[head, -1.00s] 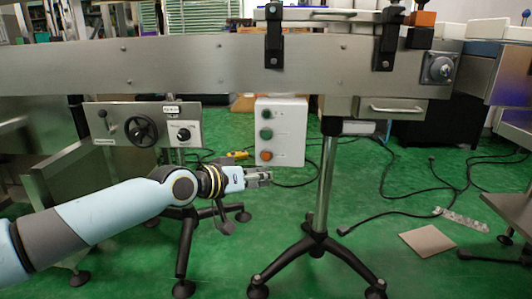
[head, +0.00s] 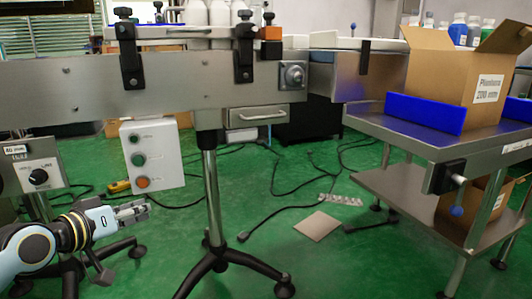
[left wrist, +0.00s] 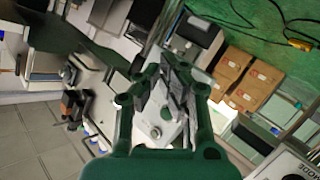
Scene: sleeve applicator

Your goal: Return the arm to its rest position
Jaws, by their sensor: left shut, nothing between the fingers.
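My left gripper (head: 132,211) is at the lower left of the head view, pointing right, with its fingers shut and nothing held. It is in the air below and left of the white control box, apart from it. In the left wrist view my left gripper (left wrist: 178,85) shows from behind against a tilted view of the room. My right gripper does not show in any view.
A steel conveyor (head: 190,82) on a black-footed stand (head: 212,200) crosses the scene. The control box (head: 152,155) hangs below it. At right a steel table (head: 375,122) bears a cardboard box (head: 440,78). A flat board (head: 318,226) and cables lie on the green floor.

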